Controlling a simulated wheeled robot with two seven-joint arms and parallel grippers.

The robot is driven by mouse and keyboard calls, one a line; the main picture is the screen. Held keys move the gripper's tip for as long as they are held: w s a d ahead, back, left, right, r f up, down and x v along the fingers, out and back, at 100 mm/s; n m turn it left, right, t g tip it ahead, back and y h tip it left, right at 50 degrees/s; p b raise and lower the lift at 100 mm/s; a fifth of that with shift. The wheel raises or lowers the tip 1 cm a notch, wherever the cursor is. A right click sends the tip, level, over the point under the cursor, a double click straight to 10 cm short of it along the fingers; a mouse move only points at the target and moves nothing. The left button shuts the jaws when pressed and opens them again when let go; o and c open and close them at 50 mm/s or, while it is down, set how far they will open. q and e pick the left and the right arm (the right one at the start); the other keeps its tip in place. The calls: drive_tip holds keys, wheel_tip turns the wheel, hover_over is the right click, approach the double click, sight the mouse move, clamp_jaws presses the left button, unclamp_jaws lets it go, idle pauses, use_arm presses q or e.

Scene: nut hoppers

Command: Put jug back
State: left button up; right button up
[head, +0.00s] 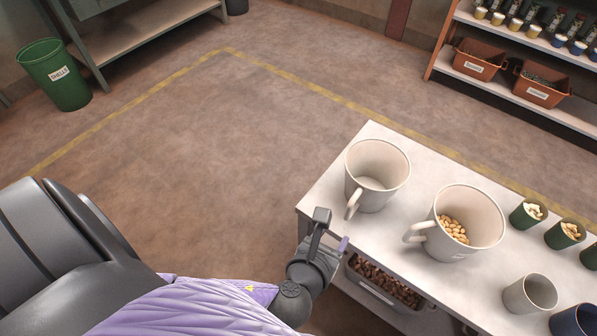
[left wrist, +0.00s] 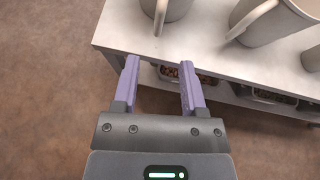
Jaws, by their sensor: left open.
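Two white jugs stand upright on the white table. The empty-looking jug (head: 376,172) is near the table's left end, its handle toward my side. The other jug (head: 466,222) stands to its right and holds some nuts. My left gripper (head: 333,228) is open and empty at the table's left front edge, apart from both jugs. In the left wrist view the gripper (left wrist: 158,75) has its purple fingers spread by the table edge, with the handle of one jug (left wrist: 168,8) beyond them and the other jug (left wrist: 268,20) to the right. My right gripper is not in view.
The white table (head: 335,180) also bears several green cups (head: 528,213), a grey cup (head: 530,294) and a blue cup (head: 574,320). A bin of brown nuts (head: 385,285) sits below the tabletop. A green trash bin (head: 55,75) stands far left. The floor between is clear.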

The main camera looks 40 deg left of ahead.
use_arm(q)
drive_tip(key=s+a+f+n+g, duration=0.35)
drive_tip(key=f+n, duration=0.25)
drive_tip(key=f, duration=0.2)
drive_tip(key=s+a+f+n+g, duration=0.35)
drive_tip(key=f+n, duration=0.25)
drive_tip(key=f, duration=0.3)
drive_tip(key=s+a+f+n+g, duration=0.1)
drive_tip(key=s+f+n, duration=0.3)
drive_tip(key=s+n, duration=0.6)
drive_tip(key=s+a+f+n+g, duration=0.1)
drive_tip(key=s+f+n+g, duration=0.3)
drive_tip(key=s+n, duration=0.6)
drive_tip(key=s+f, duration=0.1)
drive_tip(key=s, duration=0.2)
drive_tip(key=shift+f+h, duration=0.2)
drive_tip(key=shift+h, duration=0.2)
